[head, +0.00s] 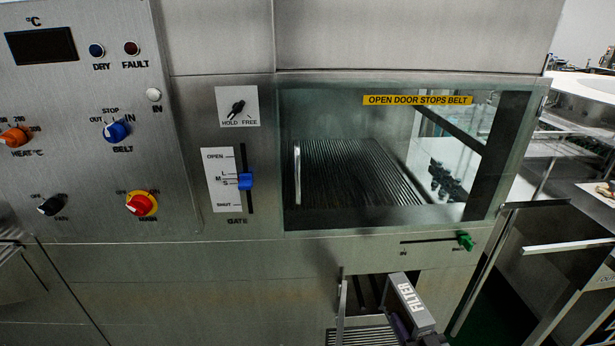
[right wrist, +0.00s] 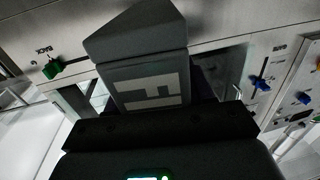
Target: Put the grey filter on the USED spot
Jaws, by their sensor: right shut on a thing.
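The grey filter (head: 410,301) is a box with white FILTER lettering, in front of a dark opening low in the washer's front. My right gripper (head: 415,333) is at the bottom edge of the head view, shut on the lower end of the filter. In the right wrist view the filter (right wrist: 140,62) sticks out beyond the dark gripper body, which hides its near end. I cannot tell whether the filter still touches the opening. The USED spot cannot be made out. My left gripper is not in view.
The opening (head: 366,290) has a metal flap at its left side. A green slide handle (head: 465,241) sits above and right of it. A glass door (head: 390,160) covers the belt. The knob panel (head: 90,130) is at left. An open metal door (head: 484,268) stands at right.

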